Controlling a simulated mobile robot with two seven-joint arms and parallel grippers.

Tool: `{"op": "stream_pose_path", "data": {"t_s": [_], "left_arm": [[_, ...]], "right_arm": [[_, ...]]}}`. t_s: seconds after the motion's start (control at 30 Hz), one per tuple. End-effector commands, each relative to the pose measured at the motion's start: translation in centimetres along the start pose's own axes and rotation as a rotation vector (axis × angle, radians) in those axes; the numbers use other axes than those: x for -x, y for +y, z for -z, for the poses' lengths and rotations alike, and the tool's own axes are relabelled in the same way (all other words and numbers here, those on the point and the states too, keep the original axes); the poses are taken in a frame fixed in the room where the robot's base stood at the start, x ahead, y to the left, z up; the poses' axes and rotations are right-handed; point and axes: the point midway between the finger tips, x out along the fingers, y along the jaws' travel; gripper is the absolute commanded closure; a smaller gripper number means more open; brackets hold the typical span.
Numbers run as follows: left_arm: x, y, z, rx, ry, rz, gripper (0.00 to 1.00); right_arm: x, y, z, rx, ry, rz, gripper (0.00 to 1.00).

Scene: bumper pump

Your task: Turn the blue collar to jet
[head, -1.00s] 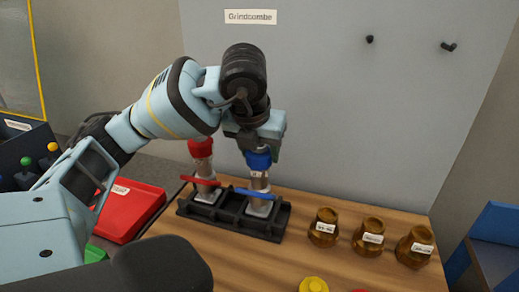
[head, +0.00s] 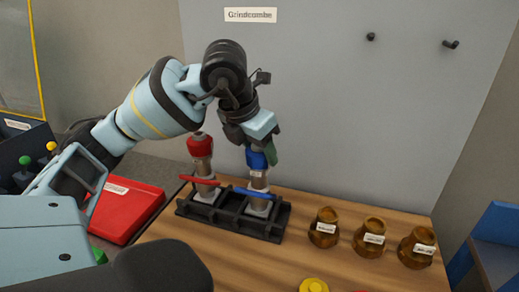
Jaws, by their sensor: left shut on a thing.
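The blue collar (head: 256,159) sits at the top of the right-hand pump, which stands upright in a black rack (head: 230,220) on the wooden table. My left gripper (head: 262,153) comes down on it from above and is shut on the blue collar, partly hiding it. A blue lever (head: 256,193) sticks out lower on the same pump. Beside it on the left stands a like pump with a red collar (head: 200,145) and a red lever (head: 200,180). My right gripper is not in view.
Several brown pots with white labels, one of them a near pot (head: 324,228), stand right of the rack. A yellow round thing (head: 313,285) is at the front edge of the view. A red tray (head: 130,212) lies left of the table. A grey wall (head: 350,110) rises behind.

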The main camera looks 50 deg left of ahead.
Motion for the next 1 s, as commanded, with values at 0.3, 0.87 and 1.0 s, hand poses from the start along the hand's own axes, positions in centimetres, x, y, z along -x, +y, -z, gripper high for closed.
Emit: {"op": "stream_pose_path", "data": {"t_s": [0.3, 0.87, 1.0], "left_arm": [[-0.1, 0.0, 0.1, -0.274, 0.004, 0.117, 0.73], [0.0, 0.0, 0.0, -0.753, 0.002, 0.317, 0.73], [0.1, 0.0, 0.0, -0.851, 0.002, 0.356, 0.73]], "right_arm": [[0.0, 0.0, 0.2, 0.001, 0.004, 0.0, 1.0], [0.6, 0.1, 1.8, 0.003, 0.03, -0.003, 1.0], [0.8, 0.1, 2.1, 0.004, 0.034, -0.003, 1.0]]}}
